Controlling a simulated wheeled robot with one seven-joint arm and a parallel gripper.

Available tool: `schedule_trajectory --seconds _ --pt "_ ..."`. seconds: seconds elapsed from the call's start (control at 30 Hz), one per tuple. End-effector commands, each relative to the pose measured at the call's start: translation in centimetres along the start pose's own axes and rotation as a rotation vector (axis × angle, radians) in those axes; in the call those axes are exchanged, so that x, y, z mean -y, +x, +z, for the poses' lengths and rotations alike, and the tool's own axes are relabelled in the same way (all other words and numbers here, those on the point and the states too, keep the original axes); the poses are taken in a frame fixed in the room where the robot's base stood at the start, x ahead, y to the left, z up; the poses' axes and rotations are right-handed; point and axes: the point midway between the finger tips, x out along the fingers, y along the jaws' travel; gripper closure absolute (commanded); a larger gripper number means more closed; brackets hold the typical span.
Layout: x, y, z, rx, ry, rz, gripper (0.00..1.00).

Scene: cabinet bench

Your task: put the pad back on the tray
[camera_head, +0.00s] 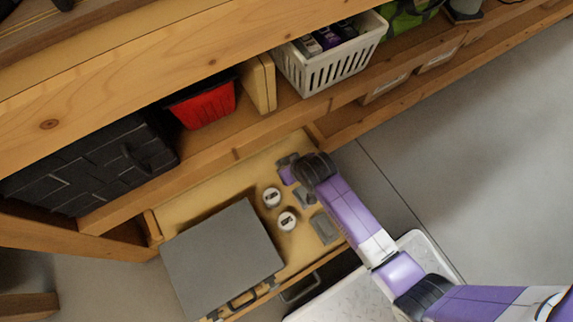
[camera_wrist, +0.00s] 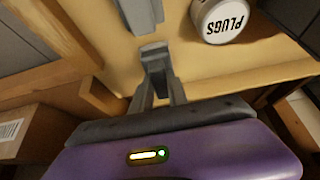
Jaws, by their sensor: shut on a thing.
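My gripper (camera_head: 289,172) is over the back right part of the pulled-out wooden tray (camera_head: 185,208). In the wrist view its fingers (camera_wrist: 157,80) are closed on a small grey piece (camera_wrist: 154,55), which looks like the pad. The fingers and wrist hide much of it, and I cannot tell whether it touches the tray floor. Another grey piece (camera_wrist: 140,16) lies just beyond it in the wrist view. In the head view a flat grey pad (camera_head: 325,228) lies on the tray's right side, with a smaller grey piece (camera_head: 303,198) behind it.
Two white-lidded jars (camera_head: 271,197) stand on the tray; the wrist view shows one lid marked PLUGS (camera_wrist: 222,18). A large grey box (camera_head: 222,258) covers the tray's front left. The wooden shelf above holds a red bin (camera_head: 205,104) and a white basket (camera_head: 335,62).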

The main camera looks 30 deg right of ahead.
Motion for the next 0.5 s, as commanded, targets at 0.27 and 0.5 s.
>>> schedule_trajectory --seconds 0.27,0.5 --pt "0.1 0.7 -1.6 0.199 0.001 -0.001 1.00" --pt "0.0 1.9 -0.7 0.234 0.000 -0.001 1.00"
